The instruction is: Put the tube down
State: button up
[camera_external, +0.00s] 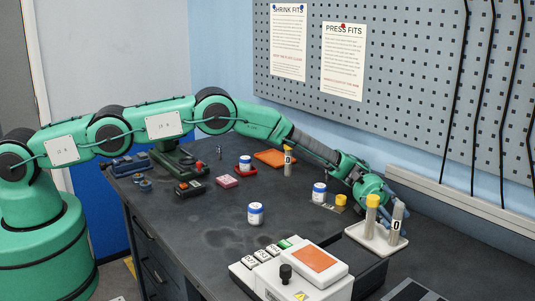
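My gripper (400,207) is at the right, above the white stand (376,241). Its blue-grey fingers are at the upper part of a grey tube (396,227) with a "0" label. This tube is slightly tilted, with its lower end at the stand; I cannot tell whether it rests in it. The view is too small to show whether the fingers are closed on the tube. A second tube (371,221) with a yellow top stands upright in the stand, just left of the grey one. Another labelled tube (288,163) stands upright farther back on the bench.
A blue-and-white jar (319,193) and a yellow cap (340,200) are left of my gripper. Another jar (255,214) stands mid-bench. A white device (298,272) with an orange panel is at the front. An orange tray (271,158) lies behind. A pegboard (420,80) bounds the back.

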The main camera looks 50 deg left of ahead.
jog(key=shift+r, duration=0.1)
jog(key=shift+w+a, duration=0.35)
jog(key=shift+a, duration=0.2)
jog(key=shift+r+p+v, duration=0.25)
jog(key=shift+p+v, duration=0.05)
jog(key=shift+v, duration=0.65)
notch_tip(320, 180, up, 7)
jog(key=p, duration=0.1)
jog(key=shift+f, duration=0.2)
jog(key=shift+s, duration=0.1)
